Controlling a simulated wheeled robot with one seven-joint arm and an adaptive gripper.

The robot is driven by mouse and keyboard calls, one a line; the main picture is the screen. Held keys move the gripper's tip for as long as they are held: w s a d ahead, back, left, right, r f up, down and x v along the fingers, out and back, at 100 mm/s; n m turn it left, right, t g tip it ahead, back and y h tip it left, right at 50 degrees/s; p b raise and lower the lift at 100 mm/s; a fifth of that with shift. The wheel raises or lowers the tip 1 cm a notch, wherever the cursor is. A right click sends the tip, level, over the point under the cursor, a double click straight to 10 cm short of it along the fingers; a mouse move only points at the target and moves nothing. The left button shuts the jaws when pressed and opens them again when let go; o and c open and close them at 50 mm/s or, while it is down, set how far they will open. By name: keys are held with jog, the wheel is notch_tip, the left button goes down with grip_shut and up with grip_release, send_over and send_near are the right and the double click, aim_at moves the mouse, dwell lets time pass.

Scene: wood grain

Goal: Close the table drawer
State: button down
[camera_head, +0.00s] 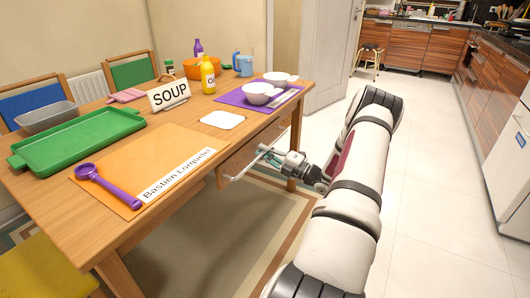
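The wooden table (190,128) stands at the left, with its long side facing my arm. Its drawer front (240,158) shows below the tabletop edge, under the white coaster. A pale bar handle (237,177) runs along the drawer front. How far the drawer stands out is hard to tell, and its inside is not visible. My gripper (266,158) is beside the drawer front, close to the right end of the handle. Whether it touches the handle is unclear. Its fingers are small and overlap the drawer, so their opening cannot be made out.
A yellow chair (45,268) stands at the lower left. The tiled floor to the right is clear.

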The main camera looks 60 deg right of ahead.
aim_at(255, 148)
jog(key=shift+f+x, duration=0.2)
jog(key=shift+x, duration=0.75)
jog(key=shift+f+x, duration=0.15)
jog(key=shift+x, duration=0.8)
jog(key=c, duration=1.7)
grip_release()
jog(key=shift+o, duration=0.2)
jog(key=shift+s, duration=0.1)
jog(key=v, duration=1.1)
jog(key=shift+s, duration=0.45)
jog(key=shift+f, duration=0.15)
